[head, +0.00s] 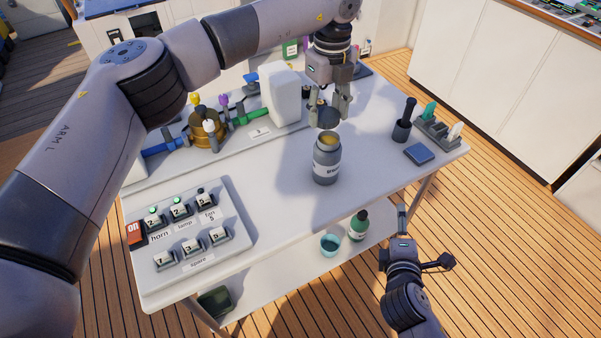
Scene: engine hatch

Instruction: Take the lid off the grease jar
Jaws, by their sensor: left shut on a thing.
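The grease jar (327,165) stands upright on the white table. It is grey with a pale label, and its top is open with yellowish grease showing. My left gripper (328,101) is above the jar, pointing down, shut on the grey lid (327,119). The lid is held just above the jar's mouth, apart from it. My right gripper (402,220) is low at the right, beyond the table's front edge and away from the jar. Its fingers are seen edge-on, so their opening is unclear.
A switch panel (190,236) lies at the table's left front. A brass valve with pipes (206,130) and a white box (280,93) stand behind. A black-handled brush or tool holder (402,130) and a blue pad (419,154) are at the right. A green bottle (358,228) and a teal cup (330,244) are on the lower shelf.

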